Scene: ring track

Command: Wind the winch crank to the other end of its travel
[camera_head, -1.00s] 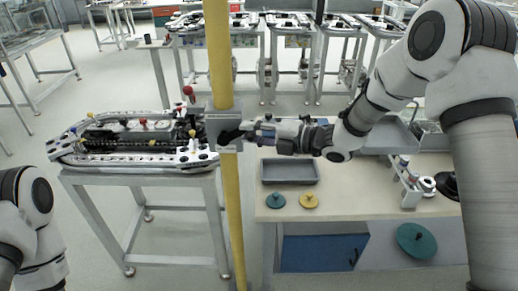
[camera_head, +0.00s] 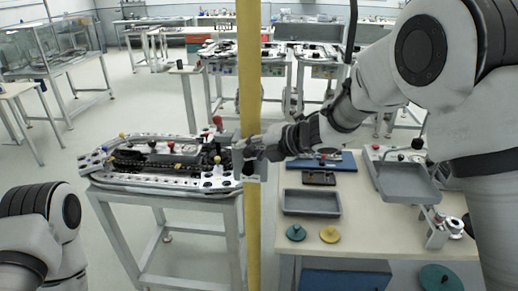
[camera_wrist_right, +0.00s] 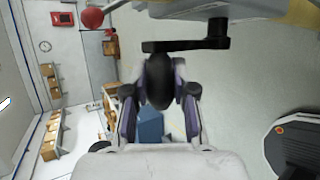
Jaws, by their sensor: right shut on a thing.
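The winch crank is a black arm (camera_wrist_right: 186,45) with a black rounded handle (camera_wrist_right: 158,80) in the right wrist view. My right gripper (camera_wrist_right: 159,97) is shut on that handle, one finger on each side. In the head view my right gripper (camera_head: 262,153) reaches in from the right to the winch housing (camera_head: 238,158) at the right end of the track table. The crank is small and partly hidden there by the gripper and a yellow post. My left arm shows at lower left, but its gripper is out of view.
The yellow post (camera_head: 250,220) stands upright before the winch. The oval track (camera_head: 150,178) with coloured knobs is left of it. A bench (camera_head: 375,215) on the right holds a grey tray (camera_head: 312,203), green and yellow discs (camera_head: 330,234). Open floor lies at left.

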